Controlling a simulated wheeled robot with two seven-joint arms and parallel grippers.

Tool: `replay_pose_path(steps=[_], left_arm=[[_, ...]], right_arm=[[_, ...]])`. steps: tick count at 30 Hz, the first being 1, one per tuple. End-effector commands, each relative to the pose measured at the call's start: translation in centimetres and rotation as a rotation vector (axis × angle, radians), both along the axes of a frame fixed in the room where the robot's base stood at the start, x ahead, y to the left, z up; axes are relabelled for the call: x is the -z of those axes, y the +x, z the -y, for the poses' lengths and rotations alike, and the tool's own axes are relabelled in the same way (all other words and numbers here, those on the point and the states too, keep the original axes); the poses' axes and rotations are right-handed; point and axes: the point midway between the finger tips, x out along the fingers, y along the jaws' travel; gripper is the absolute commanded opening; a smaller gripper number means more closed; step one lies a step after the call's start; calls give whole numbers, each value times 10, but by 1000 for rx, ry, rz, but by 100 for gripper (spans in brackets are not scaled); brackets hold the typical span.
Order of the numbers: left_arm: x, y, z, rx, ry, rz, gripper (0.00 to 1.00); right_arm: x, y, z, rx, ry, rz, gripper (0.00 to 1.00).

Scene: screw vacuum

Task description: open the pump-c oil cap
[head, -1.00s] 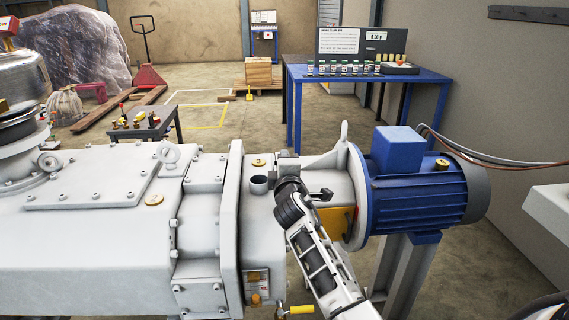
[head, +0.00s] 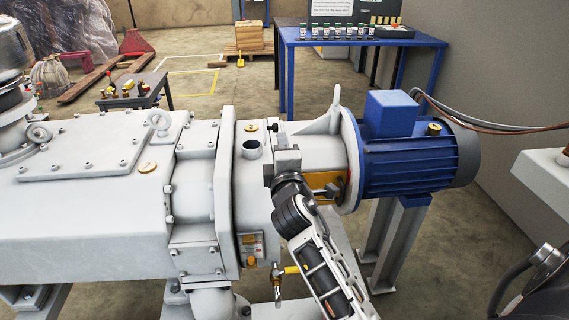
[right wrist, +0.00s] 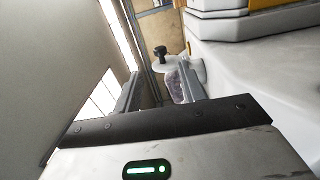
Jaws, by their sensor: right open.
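The grey pump (head: 90,210) with a blue motor (head: 410,165) fills the middle of the head view. On its end section stand a short round neck with a dark top (head: 253,148) and a small brass cap (head: 250,127). I cannot tell which of the pump's fittings is the oil cap. My right gripper (head: 280,135) is just right of the neck, apart from it, in front of the grey section before the motor. In the right wrist view its jaws (right wrist: 158,92) are open and empty, with a dark knob (right wrist: 160,52) beyond them. My left gripper is out of view.
Another brass cap (head: 148,167) and a lifting eye (head: 158,120) are on the pump body. A yellow-handled valve (head: 293,269) hangs below. A small tool table (head: 135,97) and a blue table (head: 300,42) with small bottles stand behind, with open floor between.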

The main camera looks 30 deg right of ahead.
Motion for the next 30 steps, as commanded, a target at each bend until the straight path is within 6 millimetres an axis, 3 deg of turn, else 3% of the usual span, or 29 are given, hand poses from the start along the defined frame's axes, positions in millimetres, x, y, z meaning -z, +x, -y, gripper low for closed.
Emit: replay_pose_path(steps=[3, 9, 27, 30], left_arm=[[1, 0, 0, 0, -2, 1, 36], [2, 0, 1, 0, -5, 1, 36], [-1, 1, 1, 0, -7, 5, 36], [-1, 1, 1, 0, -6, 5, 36]], right_arm=[[1, -22, -11, -1, 1, -2, 41], [1, -42, -21, 0, -1, 0, 41], [0, -46, -22, 0, 0, 0, 41], [8, -52, -21, 7, 48, -14, 41]])
